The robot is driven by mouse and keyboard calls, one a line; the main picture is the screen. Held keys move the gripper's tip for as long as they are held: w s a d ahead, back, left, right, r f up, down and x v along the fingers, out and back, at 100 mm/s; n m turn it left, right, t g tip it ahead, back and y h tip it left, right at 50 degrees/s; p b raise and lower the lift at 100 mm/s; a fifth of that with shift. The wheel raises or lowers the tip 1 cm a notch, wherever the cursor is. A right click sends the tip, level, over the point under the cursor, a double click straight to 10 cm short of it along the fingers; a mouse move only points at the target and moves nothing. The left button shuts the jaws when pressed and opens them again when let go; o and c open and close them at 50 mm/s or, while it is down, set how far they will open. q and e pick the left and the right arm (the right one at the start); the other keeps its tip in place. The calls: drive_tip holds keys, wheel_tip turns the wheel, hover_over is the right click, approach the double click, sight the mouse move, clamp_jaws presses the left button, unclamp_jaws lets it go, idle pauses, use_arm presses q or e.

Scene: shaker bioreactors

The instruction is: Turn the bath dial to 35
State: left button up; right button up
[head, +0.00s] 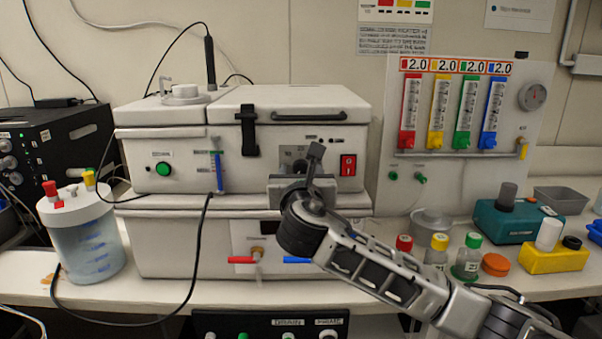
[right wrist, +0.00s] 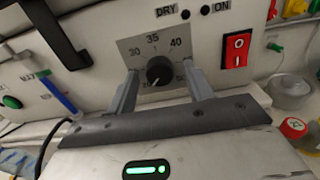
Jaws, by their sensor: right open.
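The bath dial (right wrist: 160,70) is a round black knob on a grey plate (right wrist: 128,47) marked 30, 35 and 40 along its upper arc. A small pale mark shows at the knob's lower left; which number it points to is unclear. My right gripper (right wrist: 159,78) is open, with one finger on each side of the knob. I cannot tell whether the fingers touch it. In the head view my right gripper (head: 303,168) is in front of the white bath unit (head: 310,103) and hides most of the dial. My left gripper is not in view.
A red switch (head: 348,165) sits right of the dial, and a green button (head: 163,169) is far left. Below are red and blue valve handles (head: 242,260). A clear jar (head: 85,235) stands left; capped bottles (head: 467,258) stand right, near my arm.

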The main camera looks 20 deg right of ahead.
drive_tip(key=c, duration=1)
